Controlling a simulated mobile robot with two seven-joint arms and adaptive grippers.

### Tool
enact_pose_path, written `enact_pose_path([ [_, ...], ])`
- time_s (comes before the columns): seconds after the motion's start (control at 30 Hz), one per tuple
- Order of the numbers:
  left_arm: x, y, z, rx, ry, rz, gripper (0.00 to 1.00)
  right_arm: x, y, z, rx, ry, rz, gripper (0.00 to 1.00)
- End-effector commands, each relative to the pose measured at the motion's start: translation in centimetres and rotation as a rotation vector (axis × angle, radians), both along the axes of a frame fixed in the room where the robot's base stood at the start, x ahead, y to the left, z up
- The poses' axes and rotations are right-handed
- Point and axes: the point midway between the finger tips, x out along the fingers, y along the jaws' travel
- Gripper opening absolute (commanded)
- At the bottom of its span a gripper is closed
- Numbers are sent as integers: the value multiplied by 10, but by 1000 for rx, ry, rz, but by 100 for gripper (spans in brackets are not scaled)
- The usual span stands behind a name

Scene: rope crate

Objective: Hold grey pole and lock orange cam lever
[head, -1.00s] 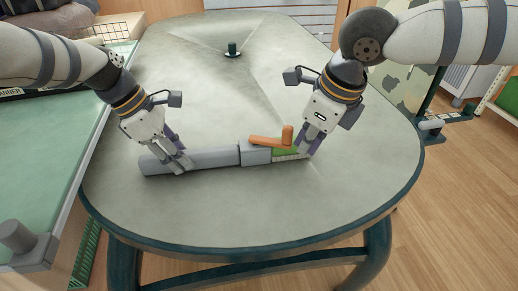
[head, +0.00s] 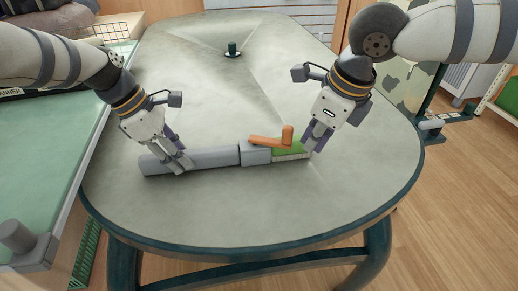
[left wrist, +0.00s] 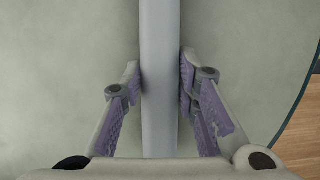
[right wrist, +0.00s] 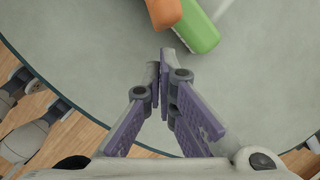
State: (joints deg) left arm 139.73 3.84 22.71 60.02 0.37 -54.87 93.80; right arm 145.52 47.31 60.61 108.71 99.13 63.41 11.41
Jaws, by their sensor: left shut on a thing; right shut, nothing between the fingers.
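The grey pole (head: 205,158) lies on the table with a grey block (head: 255,152) at its right end. The orange cam lever (head: 268,141) sits on top of the block, with an upright knob at its right end. A green piece (head: 290,148) extends to the right under it. My left gripper (head: 180,168) is shut on the pole; the left wrist view shows the pole (left wrist: 160,80) between its fingers (left wrist: 160,88). My right gripper (head: 310,150) is shut and empty, just right of the green piece. In the right wrist view the lever (right wrist: 164,12) and green piece (right wrist: 200,30) are ahead of its fingertips (right wrist: 159,75).
A small dark green fitting (head: 232,49) stands at the table's centre back. A green-topped bench (head: 50,150) stands close on the left.

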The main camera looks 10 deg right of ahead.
Motion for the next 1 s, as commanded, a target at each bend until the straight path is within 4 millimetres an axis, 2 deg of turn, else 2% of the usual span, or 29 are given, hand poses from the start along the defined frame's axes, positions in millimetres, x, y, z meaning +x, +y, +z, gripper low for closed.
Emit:
enact_pose_path([
  [0.4, -1, 1, -2, 2, 3, 0, 0, 0, 0, 27, 0, -1, 1, 0],
  [0.57, -1, 1, -2, 2, 3, 0, 0, 0, 1, 32, 1, 1, 0, 0],
  [0.87, -1, 1, -2, 2, 3, 0, 0, 1, 10, 63, 1, -1, 0, 0],
  [1.0, -1, 1, -2, 2, 3, 0, 0, 0, 10, 65, 0, 1, 1, 0],
])
